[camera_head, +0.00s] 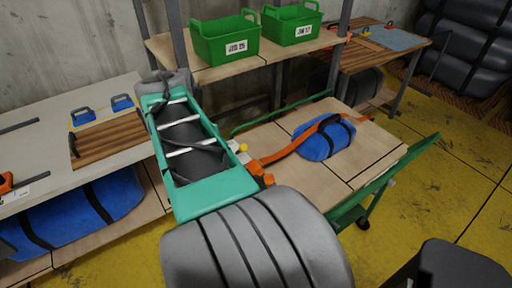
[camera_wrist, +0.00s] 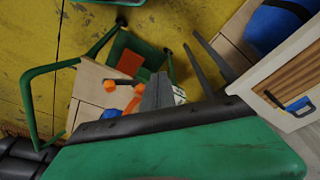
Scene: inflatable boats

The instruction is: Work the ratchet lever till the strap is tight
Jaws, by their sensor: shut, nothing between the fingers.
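An orange strap (camera_head: 286,149) runs over a blue rolled bundle (camera_head: 325,141) on the wooden deck of a green cart. The strap's near end meets orange parts (camera_head: 264,179) beside my arm, probably the ratchet; my arm partly hides them. In the wrist view, orange parts (camera_wrist: 110,86) show near the wooden deck, left of my gripper (camera_wrist: 158,77). I cannot tell for certain which of them is the lever. My gripper appears as a dark grey wedge, shut and empty, apart from the bundle. In the head view my arm hides it.
The cart deck (camera_head: 360,170) has bare wood around the bundle. Green bins (camera_head: 225,48) stand on a shelf behind. A bench (camera_head: 60,115) with a striped board is on the left. Yellow floor (camera_head: 440,190) is open on the right.

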